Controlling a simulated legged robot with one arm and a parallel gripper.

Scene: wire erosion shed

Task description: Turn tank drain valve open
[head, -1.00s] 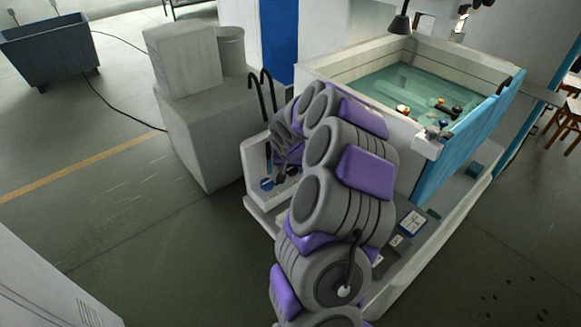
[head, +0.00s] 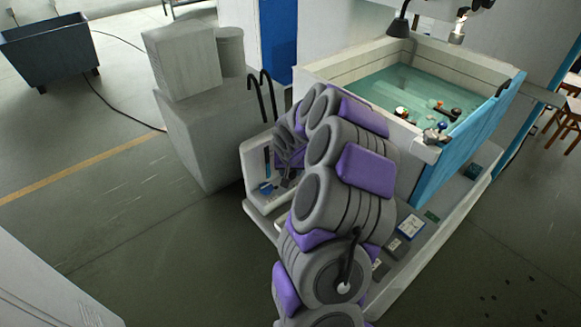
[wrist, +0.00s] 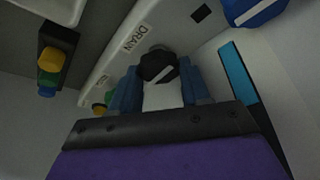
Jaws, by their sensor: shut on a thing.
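The drain valve shows in the wrist view as a dark round knob (wrist: 156,64) with a pale line across its face, just below a white label (wrist: 136,38) reading DRAIN. My gripper (wrist: 160,88) has its two blue-grey fingers on either side of the knob and is shut on it. The valve itself cannot be made out there.
The water-filled tank (head: 420,85) stands above the recess. A blue knob (wrist: 252,9) is at the wrist view's upper right. A black block with yellow and green parts (wrist: 51,60) is at its left. A grey cabinet (head: 205,140) stands left of the arm. Open floor lies further left.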

